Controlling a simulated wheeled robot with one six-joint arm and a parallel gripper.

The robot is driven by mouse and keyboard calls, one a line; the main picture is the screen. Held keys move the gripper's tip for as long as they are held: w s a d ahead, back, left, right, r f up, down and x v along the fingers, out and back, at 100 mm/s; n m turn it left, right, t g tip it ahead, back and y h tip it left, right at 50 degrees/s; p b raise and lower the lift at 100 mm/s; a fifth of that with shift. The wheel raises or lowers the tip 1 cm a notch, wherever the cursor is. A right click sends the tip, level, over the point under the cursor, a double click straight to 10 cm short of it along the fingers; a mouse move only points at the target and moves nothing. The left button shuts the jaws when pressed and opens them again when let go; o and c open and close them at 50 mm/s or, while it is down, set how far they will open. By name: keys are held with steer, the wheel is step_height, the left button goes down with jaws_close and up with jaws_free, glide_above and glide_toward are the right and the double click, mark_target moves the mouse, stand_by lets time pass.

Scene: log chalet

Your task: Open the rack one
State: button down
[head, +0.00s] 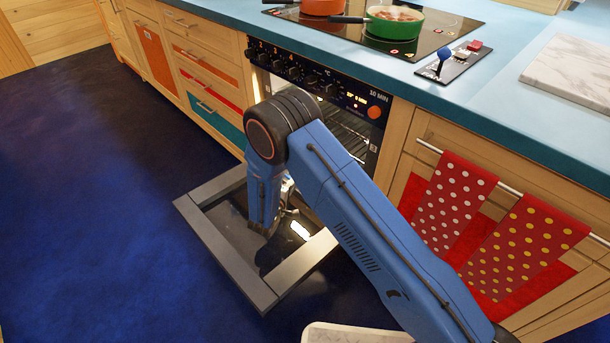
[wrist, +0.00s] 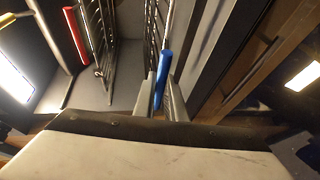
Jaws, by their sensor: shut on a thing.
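The oven (head: 345,135) stands with its door (head: 205,220) folded down flat in front of it. In the wrist view, a wire rack (wrist: 151,30) has a blue handle (wrist: 164,68) along its front edge. My gripper (wrist: 163,102) is shut on this blue handle, one finger on each side. A second wire rack (wrist: 86,30) with a red handle (wrist: 74,34) lies beside it, apart from my fingers. In the head view my gripper is low at the oven mouth above the door, and my arm hides most of the racks and the handle.
Knobs and a red button sit on the oven panel (head: 320,85). Two dotted towels (head: 455,200) hang on a rail at right. A green pot (head: 392,22) and an orange pot (head: 322,5) stand on the hob. The blue floor (head: 90,190) at left is clear.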

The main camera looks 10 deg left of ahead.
steer(key=shift+s+a, duration=0.85)
steer(key=shift+s, duration=0.25)
steer(key=c, duration=1.8)
jaws_free()
steer(key=v, duration=1.7)
steer(key=shift+s, duration=0.25)
